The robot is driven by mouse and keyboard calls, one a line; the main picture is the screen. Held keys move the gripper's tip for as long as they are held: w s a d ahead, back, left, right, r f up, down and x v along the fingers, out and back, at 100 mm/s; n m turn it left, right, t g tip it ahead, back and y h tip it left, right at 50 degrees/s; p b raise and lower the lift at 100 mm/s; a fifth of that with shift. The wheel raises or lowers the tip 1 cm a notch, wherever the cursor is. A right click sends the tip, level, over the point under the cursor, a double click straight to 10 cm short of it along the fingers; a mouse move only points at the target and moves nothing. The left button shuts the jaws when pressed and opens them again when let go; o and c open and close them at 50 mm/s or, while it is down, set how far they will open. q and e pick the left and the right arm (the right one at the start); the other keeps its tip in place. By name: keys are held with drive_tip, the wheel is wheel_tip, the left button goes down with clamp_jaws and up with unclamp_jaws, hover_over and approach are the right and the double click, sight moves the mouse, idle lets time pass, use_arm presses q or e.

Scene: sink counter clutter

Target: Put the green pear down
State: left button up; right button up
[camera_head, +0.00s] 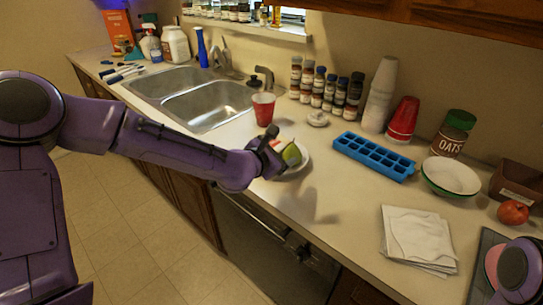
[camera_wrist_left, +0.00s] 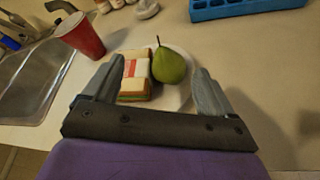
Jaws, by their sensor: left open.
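The green pear (camera_head: 291,154) sits on a white plate (camera_head: 304,162) near the counter's front edge. In the left wrist view the pear (camera_wrist_left: 170,66) stands stem up beside a sandwich (camera_wrist_left: 136,75) on the same plate (camera_wrist_left: 184,98). My left gripper (camera_head: 271,154) is open at the plate's near side. In the left wrist view its two fingers (camera_wrist_left: 156,84) are spread wide, with the sandwich and pear between or just beyond them. I cannot tell whether a finger touches either. In the head view the gripper partly hides the plate and sandwich.
A red cup (camera_head: 263,108) stands behind the plate, beside the sink (camera_head: 210,103). A blue ice tray (camera_head: 373,157) lies to the right, with a bowl (camera_head: 451,177) and folded napkins (camera_head: 418,238) farther right. Part of my right arm shows at the lower right.

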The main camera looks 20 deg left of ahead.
use_arm(q)
drive_tip(key=v, duration=0.6)
